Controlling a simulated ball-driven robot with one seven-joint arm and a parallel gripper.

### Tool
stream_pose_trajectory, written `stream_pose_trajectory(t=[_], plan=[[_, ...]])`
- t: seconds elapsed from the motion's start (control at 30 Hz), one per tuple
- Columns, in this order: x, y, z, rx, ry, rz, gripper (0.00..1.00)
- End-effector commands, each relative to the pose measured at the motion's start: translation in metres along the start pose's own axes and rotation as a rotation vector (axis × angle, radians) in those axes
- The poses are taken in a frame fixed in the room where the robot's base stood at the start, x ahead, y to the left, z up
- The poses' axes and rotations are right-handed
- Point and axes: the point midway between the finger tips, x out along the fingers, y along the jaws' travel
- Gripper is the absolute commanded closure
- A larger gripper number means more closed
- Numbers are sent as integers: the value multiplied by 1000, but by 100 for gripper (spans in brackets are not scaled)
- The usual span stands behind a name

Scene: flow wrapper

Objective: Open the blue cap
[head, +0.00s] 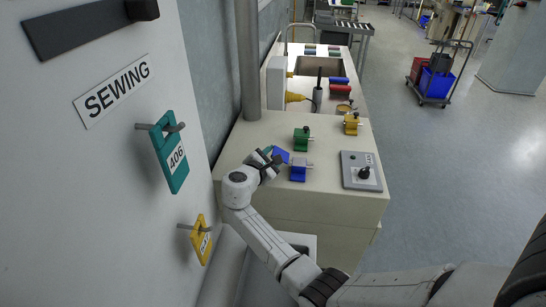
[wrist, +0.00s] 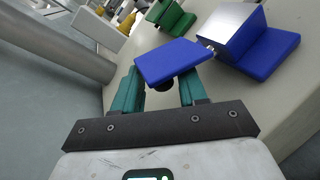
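The blue cap (head: 278,154) is a flat blue plate beside the silver-and-blue block (head: 299,170) on the counter. In the wrist view, the cap (wrist: 172,62) lies tilted to the left of the silver block (wrist: 262,42) and seems joined to it by a small pin. My gripper (head: 271,159) is at the cap's near side. In the wrist view, my gripper's teal fingers (wrist: 160,84) stand apart, with a dark round knob between them under the cap. The cap hides the fingertips, so I cannot tell whether they touch it.
A green block (head: 302,138) and a yellow block (head: 351,123) stand farther back. A grey panel with a black knob (head: 361,171) is at the right. A vertical pole (head: 249,60) and the wall with hooks are close on the left. Counter between the blocks and panel is clear.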

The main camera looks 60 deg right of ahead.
Motion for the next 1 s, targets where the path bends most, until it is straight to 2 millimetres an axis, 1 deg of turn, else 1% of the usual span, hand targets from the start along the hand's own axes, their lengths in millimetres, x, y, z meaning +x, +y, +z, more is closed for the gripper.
stream_pose_trajectory(t=[0.17,0.27,0.33,0.43,0.5,0.8,0.87,1.0], plan=[[0,1,1,1,-1,0,58],[-2,5,6,4,-1,1,58],[-4,10,13,4,-1,2,58],[-9,18,28,5,0,2,58],[-15,16,38,3,-3,1,58],[-44,16,87,5,-8,7,58],[-49,14,96,5,-6,5,58],[-62,-1,112,3,-4,3,58]])
